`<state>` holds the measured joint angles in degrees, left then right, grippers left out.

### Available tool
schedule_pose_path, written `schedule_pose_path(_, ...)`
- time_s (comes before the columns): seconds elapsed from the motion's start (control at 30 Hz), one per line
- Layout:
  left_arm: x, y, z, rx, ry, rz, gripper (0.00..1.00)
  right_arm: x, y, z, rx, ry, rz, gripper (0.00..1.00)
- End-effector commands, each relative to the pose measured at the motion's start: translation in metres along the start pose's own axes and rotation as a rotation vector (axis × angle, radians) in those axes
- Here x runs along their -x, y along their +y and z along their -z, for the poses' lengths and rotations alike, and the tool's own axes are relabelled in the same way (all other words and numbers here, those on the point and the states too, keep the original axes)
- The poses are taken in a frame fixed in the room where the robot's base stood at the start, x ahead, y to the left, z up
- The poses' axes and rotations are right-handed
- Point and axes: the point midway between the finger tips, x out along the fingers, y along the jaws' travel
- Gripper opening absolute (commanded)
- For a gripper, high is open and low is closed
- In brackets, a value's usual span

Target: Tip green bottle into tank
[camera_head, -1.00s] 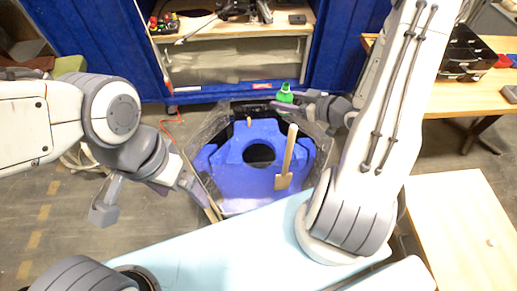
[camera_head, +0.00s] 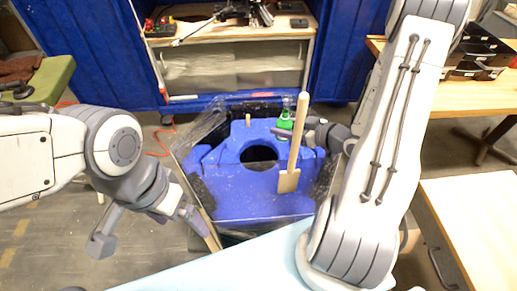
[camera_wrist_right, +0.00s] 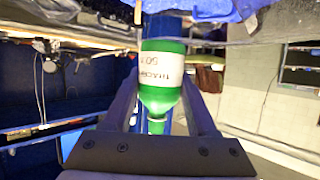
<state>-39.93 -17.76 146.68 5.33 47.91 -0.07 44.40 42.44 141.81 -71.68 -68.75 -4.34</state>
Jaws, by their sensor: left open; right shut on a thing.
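The tank (camera_head: 182,165) stands ahead of me, an open clear-walled vessel with a blue moulded body (camera_head: 225,185) inside. A wooden paddle (camera_head: 297,135) stands in it, leaning slightly. My right gripper (camera_head: 290,123) is shut on the green bottle (camera_head: 284,117) above the far right part of the tank. In the right wrist view the bottle (camera_wrist_right: 160,98) sits between both fingers, with a white printed label. I cannot tell its exact tilt or whether anything flows out. My left gripper (camera_head: 150,223) is open and empty, outside the tank at its left.
A wooden table with black bins (camera_head: 470,55) is at the right. A pale wooden surface (camera_head: 470,215) is at the lower right. A green-topped stand (camera_head: 45,85) is at the far left.

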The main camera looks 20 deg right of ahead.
Motion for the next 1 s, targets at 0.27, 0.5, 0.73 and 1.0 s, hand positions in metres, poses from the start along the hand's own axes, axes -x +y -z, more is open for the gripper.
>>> schedule_pose_path(0.27, -0.042, -0.003, -0.002, 0.001, 0.0, 0.0, 0.93, -0.016, 0.0, -0.039, 0.0, 0.001, 0.0, 0.0)
schedule_pose_path(0.5, -0.049, -0.004, -0.003, 0.001, 0.0, 0.0, 0.93, -0.019, 0.0, -0.046, 0.0, 0.001, 0.0, 0.0)
schedule_pose_path(0.73, -0.049, -0.004, -0.003, 0.001, 0.0, 0.0, 0.93, -0.018, 0.0, -0.045, 0.0, 0.001, 0.0, 0.0)
schedule_pose_path(1.0, -0.049, -0.004, -0.003, 0.001, 0.0, 0.0, 0.93, -0.022, 0.002, -0.051, 0.013, -0.045, -0.006, 0.0)
